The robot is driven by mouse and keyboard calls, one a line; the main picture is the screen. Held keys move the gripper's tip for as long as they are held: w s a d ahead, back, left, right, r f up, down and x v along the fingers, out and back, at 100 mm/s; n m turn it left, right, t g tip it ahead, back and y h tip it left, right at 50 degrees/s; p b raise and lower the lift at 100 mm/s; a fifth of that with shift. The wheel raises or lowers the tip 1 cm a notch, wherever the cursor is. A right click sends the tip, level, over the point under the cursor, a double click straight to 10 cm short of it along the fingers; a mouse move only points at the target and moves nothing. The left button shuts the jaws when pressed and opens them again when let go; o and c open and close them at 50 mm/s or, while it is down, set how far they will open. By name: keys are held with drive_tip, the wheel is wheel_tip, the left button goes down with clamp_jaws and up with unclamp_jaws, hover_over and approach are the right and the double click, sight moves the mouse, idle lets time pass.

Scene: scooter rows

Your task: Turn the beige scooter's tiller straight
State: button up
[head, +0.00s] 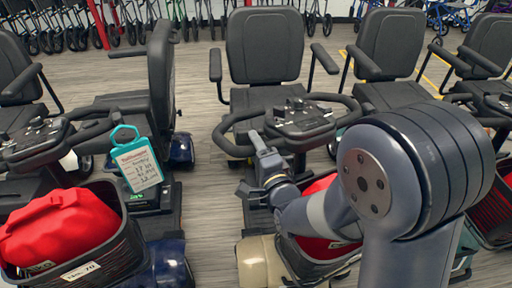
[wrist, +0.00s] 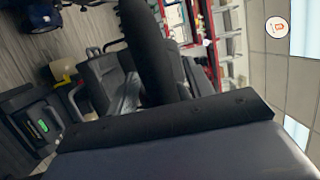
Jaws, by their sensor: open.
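The beige scooter stands in the middle of the head view, with a beige fender (head: 259,262) low in front and a black seat behind. Its black tiller (head: 300,122) has a loop handlebar and a console. The handlebar sits skewed, its left side nearer to me than its right. My gripper (head: 257,162) is open, close in front of the left part of the tiller; whether it touches is unclear. My arm hides the scooter's right front and part of its basket. In the wrist view a black curved bar and a dark surface fill much of the picture; I cannot tell what they are.
A scooter with a dark blue fender (head: 168,262) stands at left, its basket holding a red bag (head: 58,228). A teal tag (head: 137,160) hangs on it. More scooters stand at right. Wood-look floor (head: 205,185) shows in the narrow gap between the left and middle scooters.

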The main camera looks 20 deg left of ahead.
sight(257, 127)
drive_tip(key=shift+c, duration=0.4)
clamp_jaws()
drive_tip(key=shift+w+a+m+t+h+b, duration=0.2)
drive_tip(key=shift+w+m+t+h+b, duration=0.35)
drive_tip(key=shift+w+h+b, duration=0.35)
drive_tip(key=shift+w+a+m+t+h+b, duration=0.25)
drive_tip(key=shift+w+m+t+h+b, duration=0.3)
drive_tip(key=shift+b, duration=0.55)
drive_tip(key=shift+w+a+m+t+h+b, duration=0.2)
drive_tip(key=shift+w+m+t+h+b, duration=0.35)
drive_tip(key=shift+w+h+b, duration=0.35)
drive_tip(key=shift+s, duration=0.1)
drive_tip(key=shift+o, duration=0.4)
unclamp_jaws()
